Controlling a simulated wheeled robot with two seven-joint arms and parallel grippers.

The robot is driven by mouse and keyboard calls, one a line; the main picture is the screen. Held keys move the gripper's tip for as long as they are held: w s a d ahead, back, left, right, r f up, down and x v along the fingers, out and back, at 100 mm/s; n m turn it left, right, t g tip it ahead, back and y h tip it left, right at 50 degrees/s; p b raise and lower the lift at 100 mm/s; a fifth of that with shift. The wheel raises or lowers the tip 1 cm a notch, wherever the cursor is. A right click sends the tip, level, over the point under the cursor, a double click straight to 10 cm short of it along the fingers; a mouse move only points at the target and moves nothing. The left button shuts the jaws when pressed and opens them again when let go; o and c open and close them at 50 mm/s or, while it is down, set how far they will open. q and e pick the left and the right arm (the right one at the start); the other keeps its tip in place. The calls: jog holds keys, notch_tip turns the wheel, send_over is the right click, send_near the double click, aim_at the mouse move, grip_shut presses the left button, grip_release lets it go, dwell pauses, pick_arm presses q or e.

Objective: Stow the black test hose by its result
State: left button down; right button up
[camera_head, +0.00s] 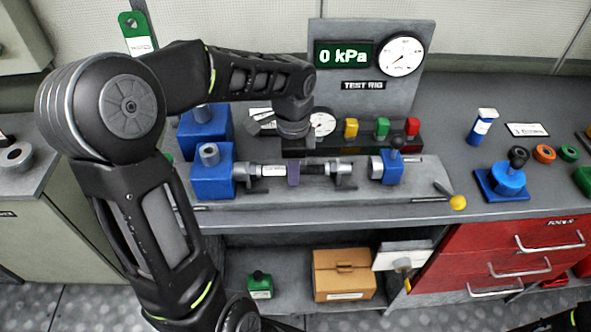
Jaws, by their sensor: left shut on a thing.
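The test rig (372,50) stands on the bench with a display reading 0 kPa (344,56) and a round dial. In front of it, a short hose with a white label and a dark part (314,169) lies level between a blue block (212,172) and a smaller blue clamp (391,166); a purple band (293,173) is around it. I cannot be sure it is the black test hose. My left gripper (290,131) points down behind the hose, near a small gauge (322,124). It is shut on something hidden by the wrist. My right gripper is not in view.
A yellow-knobbed lever (457,202) is at the bench front. Right are a blue fixture (507,179) and rings. Below are a cardboard box (343,274) and red drawers (495,262).

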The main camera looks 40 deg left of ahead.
aim_at(307, 167)
pick_arm(q)
jog(key=shift+w+d, duration=0.4)
jog(key=shift+d, duration=0.15)
jog(key=shift+w+d, duration=0.2)
jog(key=shift+d, duration=0.05)
jog(key=shift+w+d, duration=0.35)
jog(key=shift+d, duration=0.1)
jog(key=shift+r, duration=0.15)
dwell(0.4)
jog(key=shift+r+p, duration=3.65)
jog(key=shift+r, duration=0.75)
